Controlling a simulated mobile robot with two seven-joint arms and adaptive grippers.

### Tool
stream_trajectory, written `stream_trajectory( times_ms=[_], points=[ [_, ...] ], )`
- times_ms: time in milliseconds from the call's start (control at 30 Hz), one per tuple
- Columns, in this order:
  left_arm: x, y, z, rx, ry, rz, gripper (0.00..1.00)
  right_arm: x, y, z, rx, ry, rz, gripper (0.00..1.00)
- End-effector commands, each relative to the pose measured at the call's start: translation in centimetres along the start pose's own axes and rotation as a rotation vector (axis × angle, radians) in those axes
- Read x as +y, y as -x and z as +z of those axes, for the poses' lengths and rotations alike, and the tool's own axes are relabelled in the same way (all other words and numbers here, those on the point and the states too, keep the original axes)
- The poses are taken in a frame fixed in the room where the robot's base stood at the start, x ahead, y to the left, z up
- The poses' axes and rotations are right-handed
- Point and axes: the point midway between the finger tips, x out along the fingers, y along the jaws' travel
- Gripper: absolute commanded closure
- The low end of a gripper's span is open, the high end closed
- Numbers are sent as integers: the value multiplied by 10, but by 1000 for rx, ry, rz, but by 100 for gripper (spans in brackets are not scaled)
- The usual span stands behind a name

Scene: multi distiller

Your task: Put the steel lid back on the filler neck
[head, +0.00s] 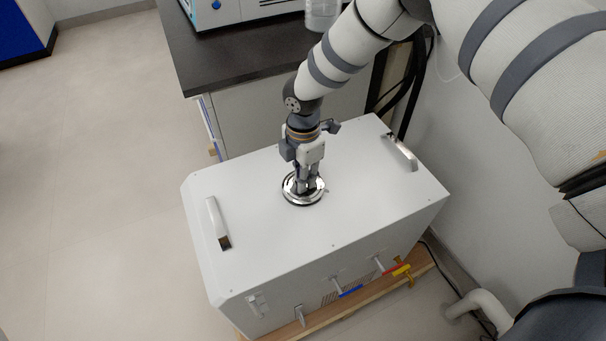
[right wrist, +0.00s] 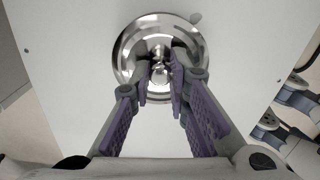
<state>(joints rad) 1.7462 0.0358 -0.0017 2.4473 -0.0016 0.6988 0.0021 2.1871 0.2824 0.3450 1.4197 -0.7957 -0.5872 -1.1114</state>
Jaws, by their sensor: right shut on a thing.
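The steel lid (head: 291,193) is a shiny round disc with a small knob. It sits at the top middle of the white distiller box (head: 255,235), over the place of the filler neck, which is hidden. My right gripper (head: 305,187) points straight down and is shut on the lid. In the right wrist view the fingers (right wrist: 161,88) close around the knob, and the lid (right wrist: 132,50) lies flat just beyond them. I cannot tell whether the lid rests fully on the neck. My left gripper is not in view.
The box top has a white handle on the left (head: 217,223) and one on the right (head: 400,152). Blue and red-yellow valves (head: 398,270) stick out at the front. A dark-topped bench (head: 230,60) stands behind, with a clear container (head: 322,14). Floor at left is free.

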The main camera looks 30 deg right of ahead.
Motion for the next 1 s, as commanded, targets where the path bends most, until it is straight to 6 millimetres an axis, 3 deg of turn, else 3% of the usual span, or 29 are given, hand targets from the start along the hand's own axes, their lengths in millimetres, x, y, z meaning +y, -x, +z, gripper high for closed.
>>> stream_trajectory(
  times_ms=[733, 767, 867, 1000],
  points=[
    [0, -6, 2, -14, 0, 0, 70, 0, -11, 0, -1, 0, 1, 100],
    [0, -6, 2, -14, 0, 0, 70, 0, -11, 0, -1, 0, 1, 82],
    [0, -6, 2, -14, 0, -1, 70, 0, -11, 0, -1, 0, 0, 61],
    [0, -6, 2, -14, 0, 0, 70, 0, -11, 0, -1, 0, 0, 61]
  ],
)
